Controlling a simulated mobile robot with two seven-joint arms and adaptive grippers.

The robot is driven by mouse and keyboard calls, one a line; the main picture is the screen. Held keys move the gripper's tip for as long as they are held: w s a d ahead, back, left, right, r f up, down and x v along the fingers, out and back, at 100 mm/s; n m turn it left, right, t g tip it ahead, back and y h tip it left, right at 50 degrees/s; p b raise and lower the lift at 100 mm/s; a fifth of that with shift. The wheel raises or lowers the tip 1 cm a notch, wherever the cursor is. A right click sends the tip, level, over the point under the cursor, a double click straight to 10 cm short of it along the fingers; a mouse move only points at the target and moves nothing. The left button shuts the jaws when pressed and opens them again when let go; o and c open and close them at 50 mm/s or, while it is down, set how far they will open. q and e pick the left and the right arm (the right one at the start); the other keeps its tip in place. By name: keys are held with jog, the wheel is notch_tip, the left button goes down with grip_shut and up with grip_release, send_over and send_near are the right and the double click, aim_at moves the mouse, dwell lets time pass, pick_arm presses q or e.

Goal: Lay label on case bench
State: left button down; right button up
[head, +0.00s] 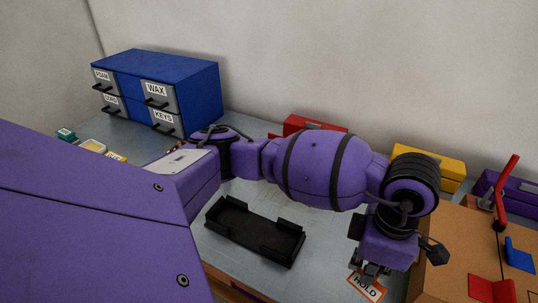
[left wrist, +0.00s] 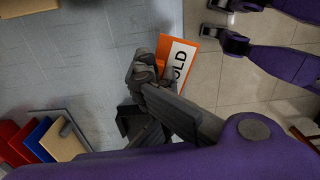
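An orange-bordered white label reading HOLD (head: 367,289) shows at the bottom of the head view, just below my left gripper (head: 371,269). In the left wrist view the label (left wrist: 181,55) overlaps the bench's edge, with part of it seen against the floor. My left gripper's dark fingers (left wrist: 146,76) are closed at the label's edge and appear to pinch it. I cannot tell whether the label touches the bench. The grey bench top (head: 225,262) lies under my left arm.
A black tray (head: 240,233) lies left of the gripper. A blue drawer unit (head: 195,85) stands at the back left. Red (head: 310,124) and yellow (head: 440,168) boxes stand along the back. A brown board (head: 450,255) with coloured pieces and a red post (head: 505,190) is at right.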

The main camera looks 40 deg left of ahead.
pick_arm(q)
jog(key=d+f+n, duration=0.3)
jog(key=d+n, duration=0.4)
jog(key=n, duration=1)
jog(key=shift+d+f+n, duration=0.15)
jog(key=shift+d+n, duration=0.1)
jog(key=shift+n, duration=0.15)
pick_arm(e)
jog(key=shift+s+f, duration=0.3)
jog(key=shift+f, duration=0.05)
pick_arm(q)
jog(key=shift+s, duration=0.1)
pick_arm(e)
jog(key=shift+s, duration=0.1)
